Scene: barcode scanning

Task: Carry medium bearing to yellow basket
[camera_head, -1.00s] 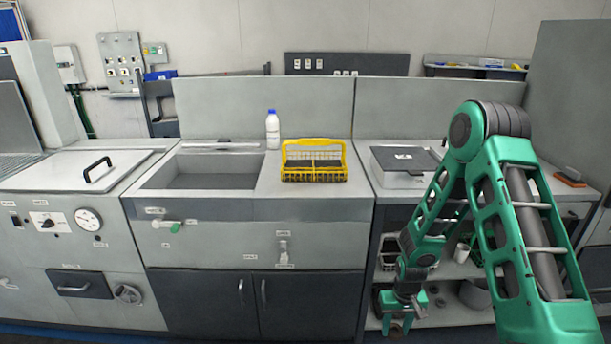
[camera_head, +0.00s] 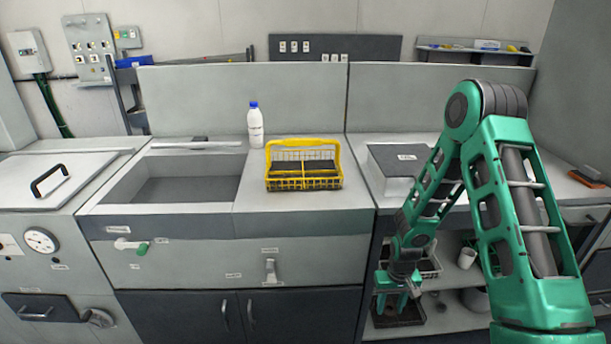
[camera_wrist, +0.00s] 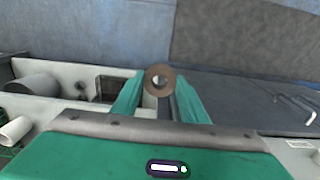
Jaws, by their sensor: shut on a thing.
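The yellow basket (camera_head: 304,184) stands on the counter to the right of the sink, its handle up. My gripper (camera_head: 397,296) hangs low in front of the shelves under the right counter, below and to the right of the basket. In the wrist view my gripper (camera_wrist: 160,92) is shut on a brownish ring-shaped bearing (camera_wrist: 159,79), held between the two green fingertips with its hole showing. In the head view the bearing cannot be made out.
A white bottle (camera_head: 255,125) with a blue cap stands behind the basket. A grey box (camera_head: 392,172) sits on the right counter. The sink (camera_head: 180,189) is left of the basket. Shelves (camera_head: 446,318) with trays and cups are close to my gripper. The counter's front edge lies between gripper and basket.

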